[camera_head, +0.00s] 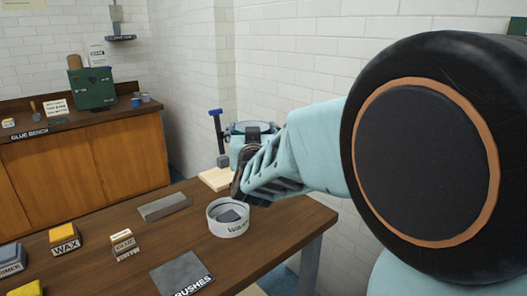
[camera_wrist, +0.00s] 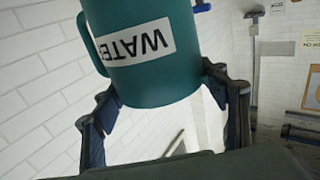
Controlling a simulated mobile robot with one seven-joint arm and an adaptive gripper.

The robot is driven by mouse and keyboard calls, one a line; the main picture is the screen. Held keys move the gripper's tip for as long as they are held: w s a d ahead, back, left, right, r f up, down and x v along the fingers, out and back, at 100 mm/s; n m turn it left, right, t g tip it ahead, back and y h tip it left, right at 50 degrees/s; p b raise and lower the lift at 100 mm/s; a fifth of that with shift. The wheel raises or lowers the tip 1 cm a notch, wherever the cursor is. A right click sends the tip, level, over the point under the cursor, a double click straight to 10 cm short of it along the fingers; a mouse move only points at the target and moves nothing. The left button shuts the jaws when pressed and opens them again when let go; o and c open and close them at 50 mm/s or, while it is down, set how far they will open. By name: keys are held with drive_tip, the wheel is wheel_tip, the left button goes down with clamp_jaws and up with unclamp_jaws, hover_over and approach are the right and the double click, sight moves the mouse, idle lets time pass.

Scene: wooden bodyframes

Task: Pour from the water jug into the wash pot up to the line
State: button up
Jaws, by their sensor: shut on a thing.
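The teal water jug (camera_wrist: 150,75) fills the top of the wrist view, with a white label reading "WATE…" and a handle at its left. My gripper (camera_wrist: 168,95) is shut on the jug, a dark finger on each side. In the head view the jug (camera_head: 238,152) shows behind my gripper (camera_head: 240,182), its rim up and looking about upright; much of it is hidden. The wash pot (camera_head: 229,230), white and round with a label, stands on the table just below my gripper. Its inside looks grey and dark; I cannot make out a line or water level.
The wooden table (camera_head: 190,225) also bears a grey block (camera_head: 164,207), a wax box (camera_head: 65,238), a glue box (camera_head: 124,244) and a dark brushes mat (camera_head: 182,273). A pale board (camera_head: 215,178) lies behind the pot. The glue bench (camera_head: 85,165) is at the back left.

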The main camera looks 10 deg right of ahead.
drive_tip(key=shift+a+r, duration=0.15)
drive_tip(key=shift+r, duration=0.15)
drive_tip(key=shift+f+n+t+b, duration=0.7)
drive_tip(key=shift+f+n+b, duration=0.4)
drive_tip(key=shift+n+b, duration=0.5)
idle(0.8)
drive_tip(key=shift+s+a+f+n+t+y+b, duration=0.15)
drive_tip(key=shift+f+n+t+y+b, duration=0.2)
drive_tip(key=shift+f+n, duration=0.3)
drive_tip(key=shift+w+a+f+n+t+y+b, duration=0.15)
drive_tip(key=shift+f+n+b, duration=0.3)
drive_tip(key=shift+n, duration=0.3)
idle(0.5)
drive_tip(key=shift+s+a+r+n+t+y+p, duration=0.15)
drive_tip(key=shift+n+y+p, duration=0.15)
drive_tip(key=shift+n, duration=0.45)
drive_tip(key=shift+s+a+f+n+t+y+p, duration=0.1)
drive_tip(key=shift+n+t+y+p, duration=0.15)
drive_tip(key=shift+n, duration=0.45)
drive_tip(key=shift+s+a+r+n+t+y+p, duration=0.15)
drive_tip(key=shift+n+p, duration=0.2)
drive_tip(key=shift+n, duration=0.4)
drive_tip(key=shift+a+f+n+y+b, duration=0.2)
drive_tip(key=shift+n+y+b, duration=0.2)
drive_tip(key=shift+n+b, duration=0.65)
